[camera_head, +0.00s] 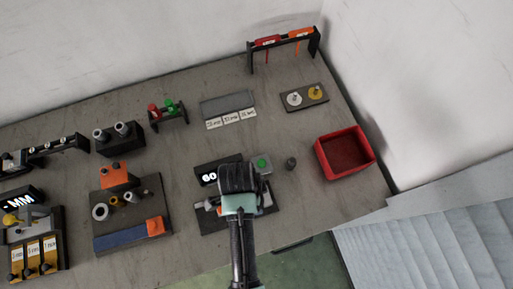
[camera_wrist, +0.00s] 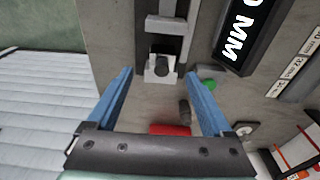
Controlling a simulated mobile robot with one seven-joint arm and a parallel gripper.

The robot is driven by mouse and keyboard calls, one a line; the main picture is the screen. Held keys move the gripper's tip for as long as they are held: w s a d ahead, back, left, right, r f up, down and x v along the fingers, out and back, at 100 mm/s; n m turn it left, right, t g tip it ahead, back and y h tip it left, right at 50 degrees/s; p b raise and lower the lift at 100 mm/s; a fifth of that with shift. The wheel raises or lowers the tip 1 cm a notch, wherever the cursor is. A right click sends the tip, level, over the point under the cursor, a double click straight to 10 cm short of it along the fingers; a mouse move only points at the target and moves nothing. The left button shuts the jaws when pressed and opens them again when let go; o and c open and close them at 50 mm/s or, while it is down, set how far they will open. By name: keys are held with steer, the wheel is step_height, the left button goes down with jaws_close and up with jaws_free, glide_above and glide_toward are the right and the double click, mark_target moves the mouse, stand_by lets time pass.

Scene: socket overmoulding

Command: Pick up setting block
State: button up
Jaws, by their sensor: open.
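My gripper (camera_wrist: 160,82) is open, and nothing shows between its two blue fingers. In the head view my gripper (camera_head: 238,180) is over the dark fixture (camera_head: 262,212) and hides part of it. The wrist view shows a grey block with a round dark knob (camera_wrist: 161,67) on the fixture's rail, just beyond the fingertips. A small dark cylinder (camera_head: 291,163) stands on the table right of the green button; it also shows in the wrist view (camera_wrist: 184,111), beside the right finger. I cannot tell for sure which piece is the setting block.
A red bin (camera_head: 317,150) stands to the right. A display (camera_head: 206,173) and a green button (camera_head: 262,162) are beside the fixture. A grey plate with three labels (camera_head: 229,118) lies behind. Other fixtures (camera_head: 132,242) fill the left.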

steer(key=shift+w+d+f+p, duration=0.15)
steer(key=shift+f+p, duration=0.1)
steer(key=shift+f, duration=1.15)
steer(key=shift+w+d+f+p, duration=0.1)
steer(key=shift+f+p, duration=0.15)
steer(key=shift+f, duration=1.1)
jaws_close()
